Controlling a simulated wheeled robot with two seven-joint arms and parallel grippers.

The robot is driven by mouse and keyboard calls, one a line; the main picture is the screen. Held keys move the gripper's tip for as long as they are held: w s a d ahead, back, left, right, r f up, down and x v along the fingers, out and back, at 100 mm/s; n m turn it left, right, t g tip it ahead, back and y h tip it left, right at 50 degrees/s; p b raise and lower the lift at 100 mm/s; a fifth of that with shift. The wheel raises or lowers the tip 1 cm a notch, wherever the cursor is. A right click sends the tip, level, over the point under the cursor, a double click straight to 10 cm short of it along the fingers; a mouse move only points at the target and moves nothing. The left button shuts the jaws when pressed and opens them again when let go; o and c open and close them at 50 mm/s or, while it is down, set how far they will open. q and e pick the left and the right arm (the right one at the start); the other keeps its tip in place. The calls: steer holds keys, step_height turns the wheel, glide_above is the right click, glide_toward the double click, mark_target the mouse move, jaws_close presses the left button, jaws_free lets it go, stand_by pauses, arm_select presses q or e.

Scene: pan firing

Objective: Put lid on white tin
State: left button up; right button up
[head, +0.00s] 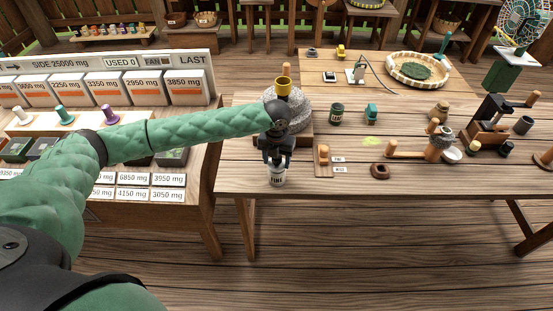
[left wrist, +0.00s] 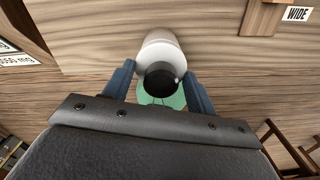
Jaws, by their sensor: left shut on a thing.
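The white tin (head: 277,179), with dark lettering on its side, is upright near the front edge of the right table. My left gripper (head: 276,160) is right above it and hides its upper part. In the left wrist view the white body of the tin (left wrist: 160,50) shows between the fingertips of my left gripper (left wrist: 160,72), which is shut on it. A dark round part (left wrist: 161,77) shows at the near end of the tin. I cannot tell whether it is a lid knob or an opening. My right gripper is not in view.
A grey millstone (head: 290,115) stands behind my left gripper. The front centre-right is mostly clear.

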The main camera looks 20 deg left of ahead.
arm_select(q)
steer(key=shift+f, duration=0.5)
stand_by(0.9)
steer(key=o, duration=1)
steer(key=shift+o, duration=0.2)
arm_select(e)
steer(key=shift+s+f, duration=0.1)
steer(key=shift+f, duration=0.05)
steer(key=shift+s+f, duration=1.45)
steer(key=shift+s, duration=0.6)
arm_select(q)
steer(key=shift+r+b, duration=0.5)
steer(key=shift+r, duration=0.3)
step_height(320, 180, up, 5)
steer(key=shift+f+b, duration=0.15)
steer(key=shift+b, duration=0.85)
steer(key=shift+r, duration=0.75)
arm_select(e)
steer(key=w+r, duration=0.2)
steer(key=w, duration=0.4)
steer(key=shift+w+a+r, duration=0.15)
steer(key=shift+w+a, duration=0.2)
